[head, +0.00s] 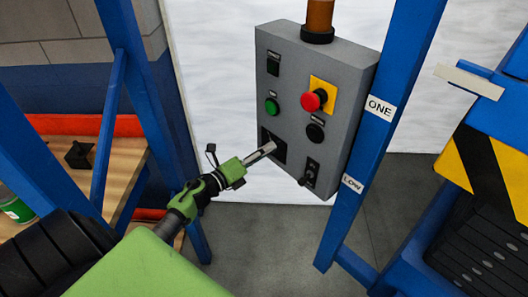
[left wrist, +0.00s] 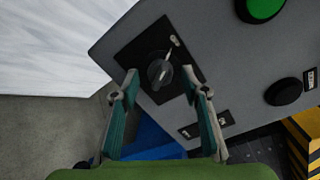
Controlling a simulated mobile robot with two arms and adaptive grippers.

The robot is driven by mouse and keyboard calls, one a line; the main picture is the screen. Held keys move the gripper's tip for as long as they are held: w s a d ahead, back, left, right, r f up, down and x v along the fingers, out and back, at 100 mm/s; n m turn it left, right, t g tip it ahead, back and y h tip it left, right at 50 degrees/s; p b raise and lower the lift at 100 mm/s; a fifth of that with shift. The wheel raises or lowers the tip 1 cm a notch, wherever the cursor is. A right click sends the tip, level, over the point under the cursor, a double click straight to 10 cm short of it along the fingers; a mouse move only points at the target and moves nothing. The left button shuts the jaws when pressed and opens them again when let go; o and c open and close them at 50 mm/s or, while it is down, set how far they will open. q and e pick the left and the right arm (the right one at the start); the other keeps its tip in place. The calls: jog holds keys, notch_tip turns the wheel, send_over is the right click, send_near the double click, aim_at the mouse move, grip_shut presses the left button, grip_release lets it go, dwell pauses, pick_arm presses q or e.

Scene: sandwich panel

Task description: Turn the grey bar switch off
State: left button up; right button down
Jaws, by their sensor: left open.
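The grey bar switch is a round dark knob (left wrist: 160,73) with a thin light bar, on a black square plate (left wrist: 143,55) in the left wrist view. Its bar points up and slightly right there. In the head view its plate (head: 279,152) is at the lower left of the grey control panel (head: 345,75), and my gripper partly hides it. My left gripper (head: 271,147) is in front of this plate. In the left wrist view its fingers (left wrist: 162,100) are open, one on each side below the knob. I cannot tell whether they touch it. My right gripper is not in view.
The panel also carries a green button (head: 271,107), a red mushroom button (head: 313,100) on yellow, a black button (head: 315,132) and a small switch (head: 310,173) at lower right. A blue post (head: 378,125) stands along the panel's right side. A wooden bench (head: 120,180) is at left.

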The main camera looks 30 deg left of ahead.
pick_arm(q)
jog(key=v, duration=0.7)
dwell(0.4)
